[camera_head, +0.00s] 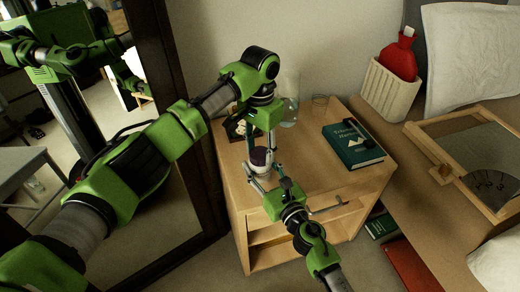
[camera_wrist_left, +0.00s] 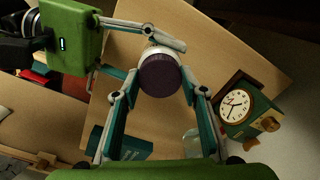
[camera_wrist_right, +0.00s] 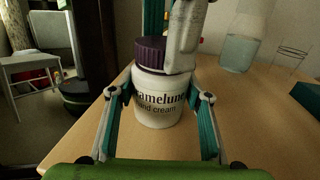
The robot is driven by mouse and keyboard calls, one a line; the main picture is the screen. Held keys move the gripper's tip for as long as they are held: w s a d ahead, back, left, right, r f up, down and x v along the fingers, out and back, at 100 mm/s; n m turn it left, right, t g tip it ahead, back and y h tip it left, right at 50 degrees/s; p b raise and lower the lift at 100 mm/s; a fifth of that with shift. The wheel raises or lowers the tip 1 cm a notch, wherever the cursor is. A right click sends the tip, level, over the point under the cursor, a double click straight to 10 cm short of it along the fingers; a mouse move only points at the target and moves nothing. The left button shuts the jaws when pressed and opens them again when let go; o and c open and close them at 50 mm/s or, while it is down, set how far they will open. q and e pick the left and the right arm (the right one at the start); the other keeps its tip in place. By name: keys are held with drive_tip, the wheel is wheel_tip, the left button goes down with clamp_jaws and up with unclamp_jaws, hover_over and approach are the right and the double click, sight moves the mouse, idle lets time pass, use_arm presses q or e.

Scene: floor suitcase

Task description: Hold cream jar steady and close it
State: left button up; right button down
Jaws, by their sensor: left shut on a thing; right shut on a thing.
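The cream jar (camera_wrist_right: 158,108) is white with dark lettering and stands upright on the nightstand top. Its dark purple lid (camera_wrist_right: 150,53) is at the jar's mouth; I cannot tell if the threads are engaged. My right gripper (camera_wrist_right: 158,97) is shut on the jar body from the front, a finger on each side. My left gripper (camera_wrist_left: 160,78) comes down from above and is shut on the lid, which shows between its fingers in the left wrist view. One left finger hides part of the lid in the right wrist view. In the head view the jar (camera_head: 259,168) is partly hidden by the grippers.
The wooden nightstand (camera_head: 305,180) holds a green book (camera_head: 352,146), a glass carafe (camera_wrist_right: 240,50), a wire stand (camera_wrist_right: 291,55) and a green clock (camera_wrist_left: 240,105) near the jar. A mirror stands left; a bin with a red hot-water bottle (camera_head: 399,57) is right.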

use_arm(q)
drive_tip(key=m, duration=0.9)
drive_tip(key=o, duration=1.3)
wheel_tip(320, 180, up, 12)
